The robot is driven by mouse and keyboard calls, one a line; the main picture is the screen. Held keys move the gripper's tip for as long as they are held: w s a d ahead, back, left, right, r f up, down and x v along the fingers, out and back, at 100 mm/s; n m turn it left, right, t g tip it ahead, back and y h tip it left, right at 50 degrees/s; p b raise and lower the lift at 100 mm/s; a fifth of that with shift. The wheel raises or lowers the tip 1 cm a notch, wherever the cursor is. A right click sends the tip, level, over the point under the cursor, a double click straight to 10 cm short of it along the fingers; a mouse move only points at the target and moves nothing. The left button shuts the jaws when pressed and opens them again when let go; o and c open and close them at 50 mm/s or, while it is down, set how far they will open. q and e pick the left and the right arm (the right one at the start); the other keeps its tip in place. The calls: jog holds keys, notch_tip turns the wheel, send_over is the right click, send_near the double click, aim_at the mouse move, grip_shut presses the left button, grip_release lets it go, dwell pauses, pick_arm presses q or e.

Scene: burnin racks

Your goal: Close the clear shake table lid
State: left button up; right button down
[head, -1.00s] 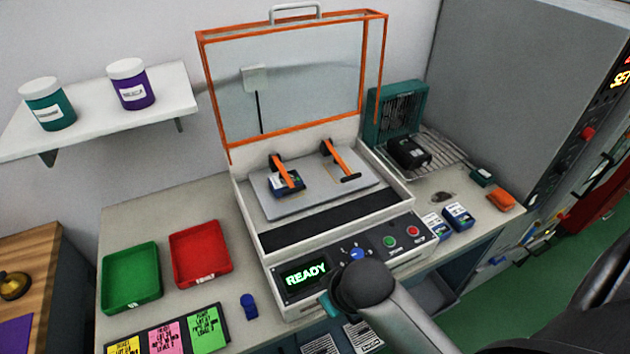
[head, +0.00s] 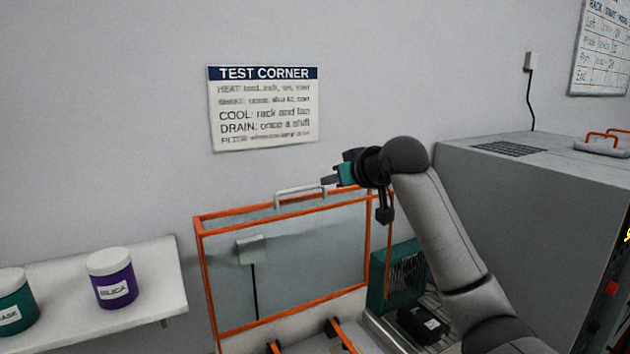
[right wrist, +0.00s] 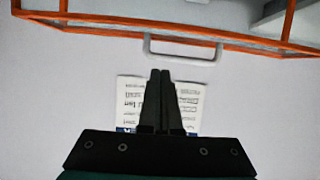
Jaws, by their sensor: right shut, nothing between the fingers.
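The clear shake table lid (head: 320,270) stands upright and open, an orange frame around a clear pane. Its white-grey bar handle (head: 300,193) is on the top edge. In the right wrist view the lid's orange edge (right wrist: 100,17) crosses the top, with the handle (right wrist: 182,60) below it. My right gripper (head: 328,181) is shut and empty, at the right end of the handle in the head view. In the right wrist view its fingertips (right wrist: 160,73) are close to the handle; I cannot tell whether they touch it. My left gripper is not in view.
A shelf (head: 160,290) with a purple jar (head: 111,279) and a teal jar (head: 14,302) is at the left. A teal fan unit (head: 398,277) and a black device (head: 422,325) stand right of the lid. A large grey cabinet (head: 540,220) fills the right.

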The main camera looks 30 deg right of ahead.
notch_tip(320, 180, up, 4)
jog(key=d+f, duration=0.1)
jog(key=p, duration=0.3)
send_over(322, 200)
jog(key=w, duration=0.3)
notch_tip(322, 200, down, 3)
jog(key=shift+r+t, duration=0.2)
jog(key=shift+t, duration=0.1)
jog(key=shift+w+f, duration=0.1)
jog(key=shift+f, duration=0.15)
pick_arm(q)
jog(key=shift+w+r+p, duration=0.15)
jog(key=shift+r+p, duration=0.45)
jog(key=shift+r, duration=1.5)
pick_arm(e)
jog(key=shift+s+f, duration=0.45)
jog(key=shift+s, duration=0.4)
jog(key=shift+s+f, duration=0.45)
jog(key=shift+s, duration=0.35)
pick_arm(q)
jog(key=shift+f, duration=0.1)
